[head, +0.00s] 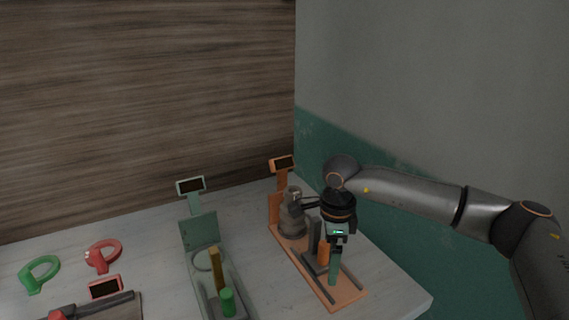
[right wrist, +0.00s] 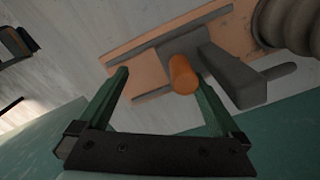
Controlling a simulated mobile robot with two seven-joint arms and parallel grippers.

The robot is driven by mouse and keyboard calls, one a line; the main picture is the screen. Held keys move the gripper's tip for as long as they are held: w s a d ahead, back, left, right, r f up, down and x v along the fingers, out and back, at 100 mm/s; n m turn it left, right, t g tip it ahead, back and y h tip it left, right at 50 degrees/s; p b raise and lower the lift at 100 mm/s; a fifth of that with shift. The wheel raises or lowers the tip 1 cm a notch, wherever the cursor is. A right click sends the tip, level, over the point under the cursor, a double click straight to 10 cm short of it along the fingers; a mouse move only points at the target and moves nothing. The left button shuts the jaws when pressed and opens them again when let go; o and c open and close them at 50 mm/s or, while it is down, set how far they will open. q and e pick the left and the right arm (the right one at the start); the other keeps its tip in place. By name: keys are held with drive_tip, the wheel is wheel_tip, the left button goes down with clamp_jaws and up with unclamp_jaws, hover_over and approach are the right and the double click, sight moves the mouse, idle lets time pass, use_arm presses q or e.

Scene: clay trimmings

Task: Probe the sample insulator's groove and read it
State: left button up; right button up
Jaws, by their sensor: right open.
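A grey-brown ribbed insulator (head: 292,218) stands at the back of the orange fixture (head: 341,291) on the right of the table; part of it shows in the right wrist view (right wrist: 285,25). A dark carriage with an upright plate (right wrist: 228,72) and an orange knob (right wrist: 182,74) sits on the fixture's rails. My right gripper (right wrist: 163,85) is open, its green fingers on either side of the orange knob in the picture; contact cannot be told. An orange stand with a dark display (head: 282,163) rises at the back, with no legible reading. My left gripper is out of view.
A green fixture (head: 201,263) with its own display (head: 190,185) and green knob (head: 228,301) stands to the left. Green (head: 40,272) and red (head: 103,255) ring-shaped tools lie farther left. A wall is close behind and right.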

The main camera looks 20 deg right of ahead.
wheel_tip(320, 180, up, 7)
drive_tip(key=p, duration=0.5)
idle(0.3)
